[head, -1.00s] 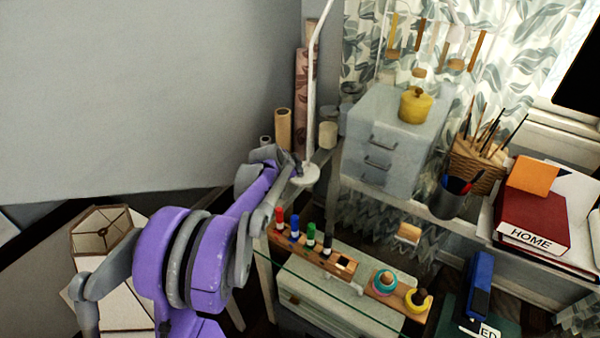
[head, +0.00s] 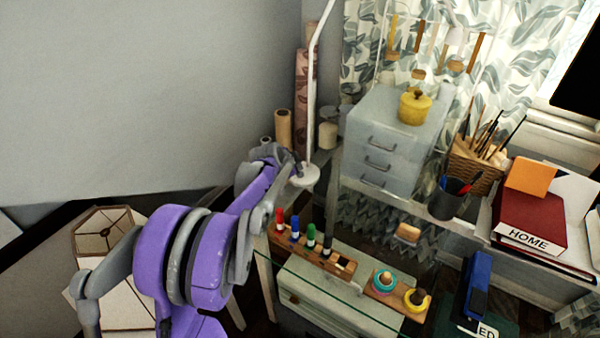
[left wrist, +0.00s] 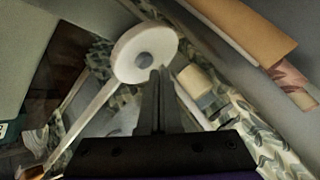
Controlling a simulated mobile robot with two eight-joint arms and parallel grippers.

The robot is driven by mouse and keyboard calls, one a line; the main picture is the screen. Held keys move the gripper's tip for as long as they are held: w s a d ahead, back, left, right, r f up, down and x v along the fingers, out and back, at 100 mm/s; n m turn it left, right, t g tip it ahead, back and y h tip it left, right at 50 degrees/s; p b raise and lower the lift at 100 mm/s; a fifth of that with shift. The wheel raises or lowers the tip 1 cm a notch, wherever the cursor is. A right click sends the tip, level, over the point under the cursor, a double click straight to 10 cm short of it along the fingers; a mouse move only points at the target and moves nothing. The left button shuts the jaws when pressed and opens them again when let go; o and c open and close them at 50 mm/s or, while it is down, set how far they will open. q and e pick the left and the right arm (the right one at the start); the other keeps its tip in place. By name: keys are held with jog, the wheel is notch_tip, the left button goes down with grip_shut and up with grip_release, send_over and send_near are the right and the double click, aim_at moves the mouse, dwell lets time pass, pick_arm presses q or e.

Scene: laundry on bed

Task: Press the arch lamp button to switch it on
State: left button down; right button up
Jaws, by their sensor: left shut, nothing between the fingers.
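The arch lamp has a thin white pole (head: 312,100) rising from a round white base (head: 306,178). In the left wrist view the base (left wrist: 127,50) shows as a white disc with a grey round button (left wrist: 143,61) at its middle. My left gripper (head: 295,171) is at the left side of the base in the head view. In the left wrist view my left gripper's fingers (left wrist: 159,72) are shut and empty, with their tips beside the button, overlapping the disc's lower edge. I cannot tell whether they touch it. My right gripper is not in view.
A grey drawer cabinet (head: 383,140) with a yellow pot (head: 414,106) stands right of the lamp. Rolled tubes (head: 283,129) stand behind the base. A hexagonal lampshade (head: 101,232) is at lower left.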

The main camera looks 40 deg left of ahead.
aim_at(298, 177)
pick_arm(q)
notch_tip(298, 177, up, 6)
jog(key=p, duration=0.4)
dwell(0.3)
